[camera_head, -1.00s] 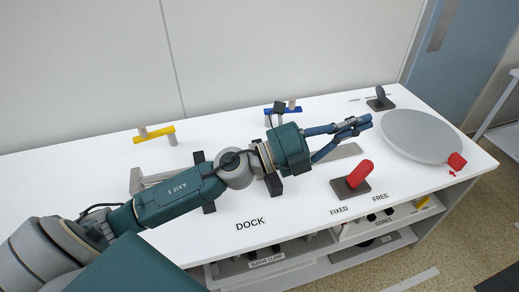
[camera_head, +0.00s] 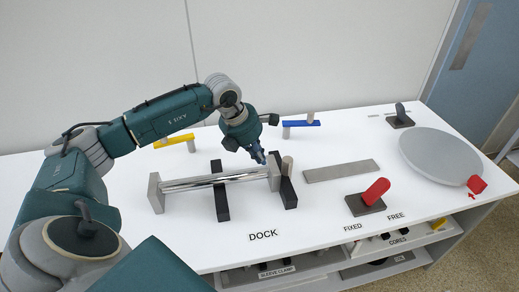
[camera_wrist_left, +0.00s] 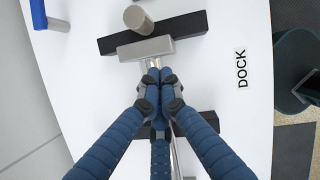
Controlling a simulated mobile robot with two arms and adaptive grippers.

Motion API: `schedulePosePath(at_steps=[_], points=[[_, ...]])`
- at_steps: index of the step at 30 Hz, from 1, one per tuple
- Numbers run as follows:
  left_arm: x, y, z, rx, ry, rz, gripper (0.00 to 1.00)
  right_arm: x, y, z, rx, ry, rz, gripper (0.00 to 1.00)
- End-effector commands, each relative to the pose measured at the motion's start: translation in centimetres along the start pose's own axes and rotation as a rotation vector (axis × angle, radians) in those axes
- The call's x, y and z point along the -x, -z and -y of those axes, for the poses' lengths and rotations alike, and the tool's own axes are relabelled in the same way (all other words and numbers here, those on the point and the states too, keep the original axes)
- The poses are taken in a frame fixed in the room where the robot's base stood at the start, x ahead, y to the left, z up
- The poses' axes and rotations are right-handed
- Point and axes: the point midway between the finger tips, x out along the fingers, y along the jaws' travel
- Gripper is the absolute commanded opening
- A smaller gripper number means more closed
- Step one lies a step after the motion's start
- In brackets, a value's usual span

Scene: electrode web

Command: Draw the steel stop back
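A polished steel rod (camera_head: 215,180) lies across two black cradle bars, with a grey end block (camera_head: 155,193) at its left. At its right a grey end block (camera_head: 273,173) stands beside a short round steel peg (camera_head: 288,166) at the right black bar. I cannot tell which of these pieces is the stop. My left gripper (camera_head: 260,158) points down just above the rod's right end. In the left wrist view its fingers (camera_wrist_left: 159,74) are drawn together close to the right block (camera_wrist_left: 147,49), with the peg (camera_wrist_left: 137,19) beyond; they appear empty. My right gripper is not in view.
A flat steel strip (camera_head: 341,171) lies right of the cradle. A red lever (camera_head: 377,188) stands near the FIXED and FREE labels. A blue bar (camera_head: 302,124) and yellow bar (camera_head: 174,141) stand behind. A grey disc (camera_head: 438,153) lies at the right.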

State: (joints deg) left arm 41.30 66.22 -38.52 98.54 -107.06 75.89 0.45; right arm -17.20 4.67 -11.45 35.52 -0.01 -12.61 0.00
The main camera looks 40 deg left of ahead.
Motion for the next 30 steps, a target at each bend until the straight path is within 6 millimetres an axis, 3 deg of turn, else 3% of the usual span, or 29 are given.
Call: schedulePosePath(at_steps=[7,9,15,30], points=[[-5.2,-0.1,0.2,0.001,0.005,-0.001,0.00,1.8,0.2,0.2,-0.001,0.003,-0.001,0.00],[-5.4,-1.6,0.2,-0.001,0.005,0.005,0.00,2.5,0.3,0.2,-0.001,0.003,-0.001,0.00],[-6.3,-3.4,0.1,-0.001,0.002,0.003,0.00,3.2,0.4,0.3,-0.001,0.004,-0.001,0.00],[-6.8,-3.9,0.2,-0.001,0.002,0.002,0.00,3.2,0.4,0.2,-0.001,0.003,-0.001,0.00]])
